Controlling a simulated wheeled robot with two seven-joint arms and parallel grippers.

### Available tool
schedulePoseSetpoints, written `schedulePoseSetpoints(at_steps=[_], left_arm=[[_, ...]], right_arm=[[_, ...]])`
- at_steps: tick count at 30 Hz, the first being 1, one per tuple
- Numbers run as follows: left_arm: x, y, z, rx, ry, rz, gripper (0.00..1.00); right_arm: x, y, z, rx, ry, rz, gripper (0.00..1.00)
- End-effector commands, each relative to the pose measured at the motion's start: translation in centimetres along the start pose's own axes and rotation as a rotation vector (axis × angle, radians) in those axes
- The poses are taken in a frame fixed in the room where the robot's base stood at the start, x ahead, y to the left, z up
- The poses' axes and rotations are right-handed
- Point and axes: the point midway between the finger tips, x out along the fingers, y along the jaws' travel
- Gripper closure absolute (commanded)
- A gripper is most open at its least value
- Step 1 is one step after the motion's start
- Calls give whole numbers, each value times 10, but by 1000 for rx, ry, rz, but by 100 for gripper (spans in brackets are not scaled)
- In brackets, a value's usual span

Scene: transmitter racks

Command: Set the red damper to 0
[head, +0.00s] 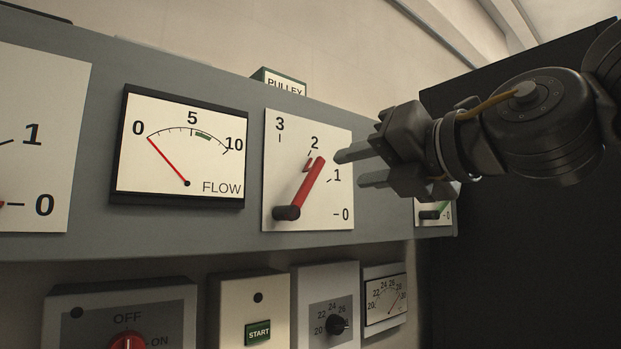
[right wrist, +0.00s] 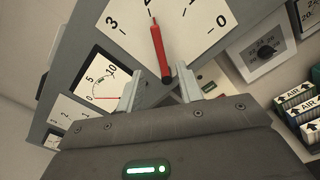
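The red damper is a red lever (head: 307,184) on a white dial plate (head: 335,205) marked 3, 2, 1 and 0, with a dark pivot at lower left. The lever slants up to the right and points near 2, slightly toward 1. My right gripper (head: 350,168) is in front of the plate's right edge, just right of the lever's tip. Its fingers are apart and nothing is held. In the right wrist view, the red lever (right wrist: 158,48) appears beyond the gap between the open fingers (right wrist: 170,88); I see no contact. My left gripper is not in view.
A FLOW gauge (head: 180,150) with its needle at 0 is left of the damper plate. Another dial plate (head: 40,130) is at far left. A START button box (head: 258,300) and knobs are below.

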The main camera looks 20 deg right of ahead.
Motion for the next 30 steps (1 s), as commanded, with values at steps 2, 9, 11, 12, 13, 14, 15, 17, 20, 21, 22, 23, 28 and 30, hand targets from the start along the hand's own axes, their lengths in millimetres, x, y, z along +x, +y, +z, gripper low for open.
schedulePoseSetpoints(at_steps=[2, 9, 11, 12, 13, 14, 15, 17, 20, 21, 22, 23, 28, 30], left_arm=[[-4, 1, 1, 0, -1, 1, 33], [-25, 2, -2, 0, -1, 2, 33], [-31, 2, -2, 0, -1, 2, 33], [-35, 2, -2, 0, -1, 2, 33], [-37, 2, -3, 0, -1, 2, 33], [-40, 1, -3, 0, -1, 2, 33], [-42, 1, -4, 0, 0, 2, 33], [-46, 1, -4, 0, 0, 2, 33], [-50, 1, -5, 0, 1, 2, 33], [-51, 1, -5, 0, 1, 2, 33], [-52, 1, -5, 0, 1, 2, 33], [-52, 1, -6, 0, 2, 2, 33], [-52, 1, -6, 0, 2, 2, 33], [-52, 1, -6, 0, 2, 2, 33]], right_arm=[[6, 1, 1, 0, 3, -1, 64], [46, 3, 2, 3, 10, 1, 64], [58, 3, 1, 3, 10, 1, 64], [65, 4, 2, 3, 9, 2, 64], [71, 4, 1, 3, 9, 3, 64], [76, 4, 1, 3, 9, 3, 64], [82, 3, 1, 4, 9, 2, 64], [90, 3, 1, 2, 8, 3, 64], [100, 3, 0, 1, 6, 4, 64], [103, 3, 0, 1, 6, 4, 64], [105, 2, 0, 1, 6, 5, 64], [106, 2, -1, 1, 5, 4, 64], [109, 1, -2, 1, 4, 4, 64], [109, 1, -2, 1, 4, 4, 64]])
